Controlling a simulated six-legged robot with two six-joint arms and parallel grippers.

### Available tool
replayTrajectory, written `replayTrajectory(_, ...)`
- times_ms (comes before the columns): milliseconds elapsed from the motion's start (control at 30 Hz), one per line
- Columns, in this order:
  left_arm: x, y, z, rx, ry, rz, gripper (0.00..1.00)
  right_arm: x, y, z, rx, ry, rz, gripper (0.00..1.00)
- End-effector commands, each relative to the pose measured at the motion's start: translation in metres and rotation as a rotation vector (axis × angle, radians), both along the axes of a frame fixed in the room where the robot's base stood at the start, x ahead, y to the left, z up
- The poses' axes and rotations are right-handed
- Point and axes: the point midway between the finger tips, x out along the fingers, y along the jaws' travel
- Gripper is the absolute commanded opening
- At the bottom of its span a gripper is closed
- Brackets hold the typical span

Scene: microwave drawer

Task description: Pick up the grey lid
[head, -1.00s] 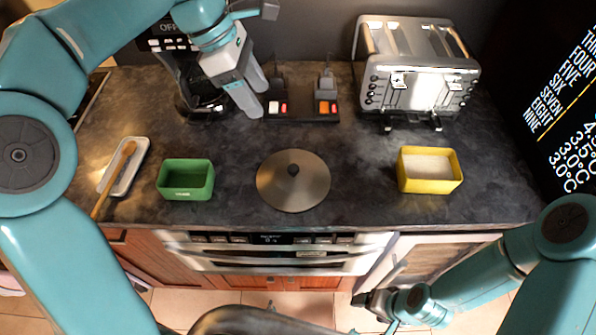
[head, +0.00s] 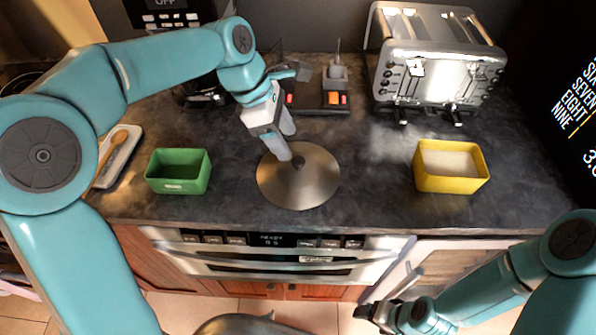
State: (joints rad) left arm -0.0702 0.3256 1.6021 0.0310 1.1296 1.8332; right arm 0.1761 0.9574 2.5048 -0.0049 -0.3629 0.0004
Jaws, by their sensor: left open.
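The grey lid (head: 315,185) is a round, flat metal disc with a dark knob at its centre. It lies on the dark countertop between the green and yellow containers. My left gripper (head: 288,146) is open and points down at the lid, its fingertips close to the knob. The fingers partly cover the lid's upper left part; I cannot tell whether they touch the knob. My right gripper (head: 378,314) is low in front of the cabinets, away from the lid, and its jaws are too small to read.
A green container (head: 179,171) stands left of the lid and a yellow one (head: 449,167) right of it. A toaster (head: 437,62) and a power strip (head: 322,97) stand behind. Counter beside the lid is clear.

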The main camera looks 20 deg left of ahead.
Motion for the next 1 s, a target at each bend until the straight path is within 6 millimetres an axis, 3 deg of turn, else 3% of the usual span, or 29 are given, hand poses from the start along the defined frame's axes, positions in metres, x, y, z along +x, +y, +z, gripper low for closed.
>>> replayTrajectory(167, 0.002, -0.005, -0.013, 0.000, 0.000, 0.000, 0.60, 0.000, 0.000, -0.001, 0.000, 0.000, 0.000, 0.76)
replayTrajectory(500, 0.005, -0.021, -0.057, 0.000, 0.001, 0.000, 0.60, 0.000, 0.000, 0.000, 0.000, 0.000, 0.000, 0.76)
replayTrajectory(767, 0.006, -0.022, -0.060, 0.000, -0.001, 0.000, 0.60, 0.000, 0.000, 0.000, 0.000, 0.000, 0.000, 0.76)
replayTrajectory(933, 0.006, -0.022, -0.060, 0.000, -0.001, 0.000, 0.08, 0.000, 0.000, 0.000, 0.000, 0.000, 0.000, 0.76)
replayTrajectory(967, 0.006, -0.022, -0.060, 0.000, -0.001, 0.000, 0.00, 0.000, 0.000, 0.000, 0.000, 0.000, 0.000, 0.76)
replayTrajectory(1000, 0.006, -0.022, -0.060, 0.000, -0.001, 0.000, 0.00, 0.000, 0.000, 0.000, 0.000, 0.000, 0.000, 0.76)
